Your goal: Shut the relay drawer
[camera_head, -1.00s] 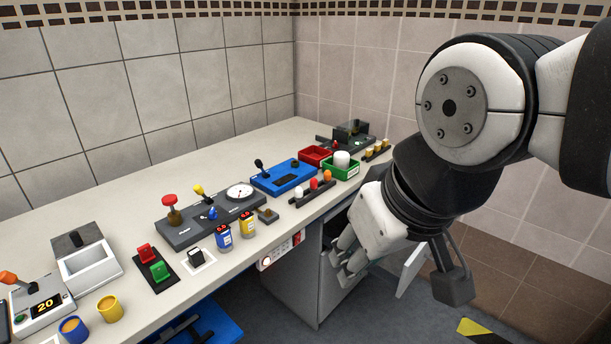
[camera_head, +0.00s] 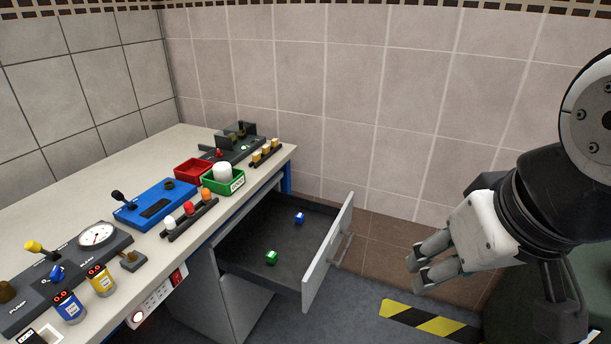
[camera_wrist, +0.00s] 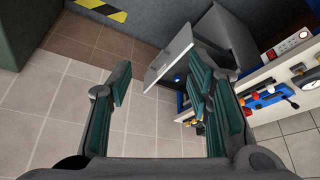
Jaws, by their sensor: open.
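The relay drawer (camera_head: 328,255) stands pulled out from the grey cabinet under the right end of the bench. Its light front panel has a bar handle (camera_head: 341,248) on the outside. Inside lie a blue cube (camera_head: 299,217) and a green cube (camera_head: 271,257). My gripper (camera_head: 420,273) is empty and to the right of the drawer front, apart from it. In the wrist view my gripper (camera_wrist: 160,85) has its fingers spread wide. The drawer's front panel (camera_wrist: 170,55) shows there beyond the fingers, and the right finger hides part of the drawer.
The bench (camera_head: 95,190) carries a blue lever box (camera_head: 157,203), a red bin (camera_head: 193,170), a green bin (camera_head: 222,182) and a gauge panel (camera_head: 70,262). A striped floor marking (camera_head: 428,320) lies below my gripper. The floor between the drawer and my gripper is clear.

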